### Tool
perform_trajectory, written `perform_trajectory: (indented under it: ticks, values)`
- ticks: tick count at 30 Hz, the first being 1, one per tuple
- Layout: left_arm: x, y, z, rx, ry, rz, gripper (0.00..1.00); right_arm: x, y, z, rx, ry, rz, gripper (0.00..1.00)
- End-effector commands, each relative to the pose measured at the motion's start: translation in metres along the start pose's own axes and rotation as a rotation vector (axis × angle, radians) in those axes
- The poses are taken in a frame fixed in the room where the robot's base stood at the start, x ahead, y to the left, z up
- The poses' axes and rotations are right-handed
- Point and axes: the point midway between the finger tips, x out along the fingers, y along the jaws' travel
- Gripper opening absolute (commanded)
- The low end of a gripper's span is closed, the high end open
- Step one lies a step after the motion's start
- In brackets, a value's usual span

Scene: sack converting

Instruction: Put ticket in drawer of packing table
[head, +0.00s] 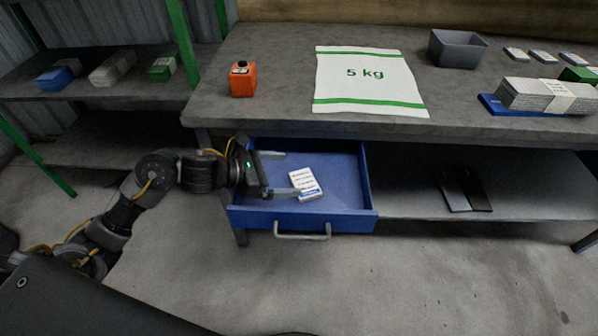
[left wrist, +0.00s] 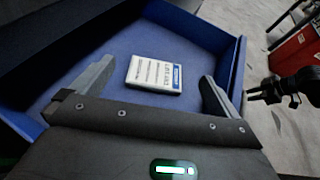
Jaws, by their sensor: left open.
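The ticket (head: 305,184), a small white card with printed lines and a blue band, lies in the open blue drawer (head: 347,208) of the packing table (head: 290,100). It also shows in the left wrist view (left wrist: 153,74), flat on the drawer's floor. My left gripper (head: 283,173) is inside the drawer space, with its two fingers spread. In the left wrist view the ticket lies between and beyond the open fingers (left wrist: 152,92), apart from both. My right gripper is not identifiable in the head view.
On the table top are an orange device (head: 243,80), a white sack marked 5 kg (head: 368,82), a grey bin (head: 457,49) and stacks of sacks (head: 535,95). A dark flat item (head: 463,188) lies on the lower shelf. A side shelf (head: 100,92) stands left.

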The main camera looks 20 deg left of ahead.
Motion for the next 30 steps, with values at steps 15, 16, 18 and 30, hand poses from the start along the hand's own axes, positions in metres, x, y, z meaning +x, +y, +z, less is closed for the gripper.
perform_trajectory:
  ticks: [15,16,18,30]
  values:
    - [-0.061,0.0,0.0,-0.001,0.0,-0.001,1.0,-0.004,0.0,0.001,0.0,0.0,0.0,0.33]
    - [-0.062,0.0,0.0,-0.001,0.0,-0.001,1.0,-0.004,0.0,0.001,0.0,0.0,0.0,0.33]
    - [-0.062,0.0,0.0,-0.001,-0.001,-0.001,1.0,-0.004,0.0,0.001,0.0,0.0,0.0,0.33]
    - [-0.061,0.0,0.0,-0.001,-0.001,-0.001,1.0,-0.006,0.001,-0.001,-0.002,0.004,0.001,0.33]
